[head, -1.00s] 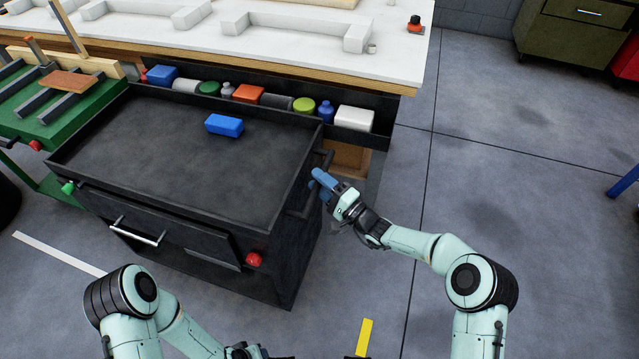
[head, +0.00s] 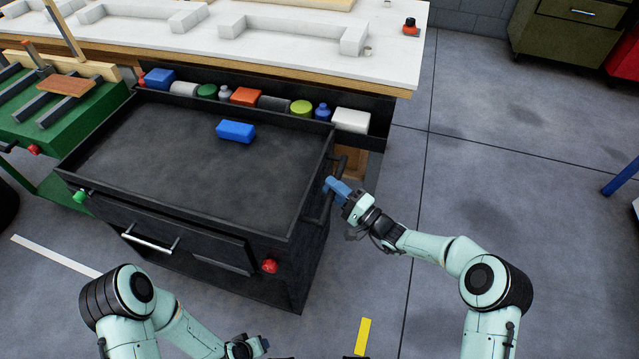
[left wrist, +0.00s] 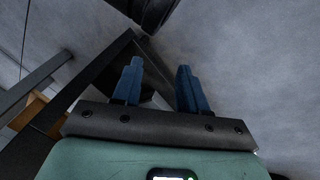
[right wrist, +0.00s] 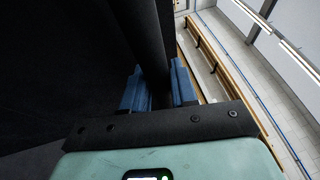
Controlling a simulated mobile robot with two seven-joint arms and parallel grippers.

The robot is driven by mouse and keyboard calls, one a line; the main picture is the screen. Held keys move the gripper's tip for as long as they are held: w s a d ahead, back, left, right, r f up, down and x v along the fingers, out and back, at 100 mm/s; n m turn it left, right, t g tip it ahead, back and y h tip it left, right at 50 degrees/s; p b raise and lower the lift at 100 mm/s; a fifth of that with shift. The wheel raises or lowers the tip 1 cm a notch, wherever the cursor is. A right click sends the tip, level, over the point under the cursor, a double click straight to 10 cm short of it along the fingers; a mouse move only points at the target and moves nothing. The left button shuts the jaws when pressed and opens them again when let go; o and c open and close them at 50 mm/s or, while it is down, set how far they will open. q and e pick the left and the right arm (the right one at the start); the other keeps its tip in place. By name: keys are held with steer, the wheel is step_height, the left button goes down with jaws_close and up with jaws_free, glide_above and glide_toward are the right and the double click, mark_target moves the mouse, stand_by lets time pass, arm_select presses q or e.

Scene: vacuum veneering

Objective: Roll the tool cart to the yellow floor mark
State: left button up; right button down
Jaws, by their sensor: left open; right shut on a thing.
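The black tool cart (head: 180,180) stands in front of the workbench, with a blue box (head: 236,131) on its top tray. Its side handle (head: 331,190) is on the right end. My right gripper (head: 332,187) is shut on this handle; the right wrist view shows the dark bar (right wrist: 152,50) between the blue fingers. The yellow floor mark (head: 363,337) lies on the floor at the bottom, right of the cart and apart from it. My left gripper (head: 262,345) is low at the bottom edge, open and empty; its parted fingers (left wrist: 157,88) show in the left wrist view.
The workbench (head: 300,65) runs behind the cart, with a black bin row (head: 383,113) of bottles and boxes along its front. A green stand (head: 60,125) is close on the left. Open grey floor (head: 470,200) lies to the right.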

arm_select(q)
steer(key=shift+s+d+r+g+p, duration=0.2)
steer(key=shift+s+d+r, duration=0.1)
steer(key=shift+s, duration=0.25)
steer(key=shift+s+d+r+g+p, duration=0.1)
steer(key=shift+s+d+r+p, duration=0.15)
steer(key=shift+s, duration=0.25)
arm_select(e)
steer(key=s+d, duration=0.4)
steer(key=d, duration=0.8)
steer(key=s+d, duration=0.4)
steer(key=d, duration=0.8)
steer(key=shift+d, duration=0.1)
steer(key=c, duration=1)
jaws_free()
steer(key=shift+o, duration=0.2)
arm_select(q)
steer(key=shift+s+d+r+g+h+p, duration=0.35)
steer(key=shift+s+r+p, duration=0.2)
steer(key=shift+s, duration=0.3)
arm_select(e)
steer(key=v, duration=1.3)
steer(key=shift+d+f, duration=0.15)
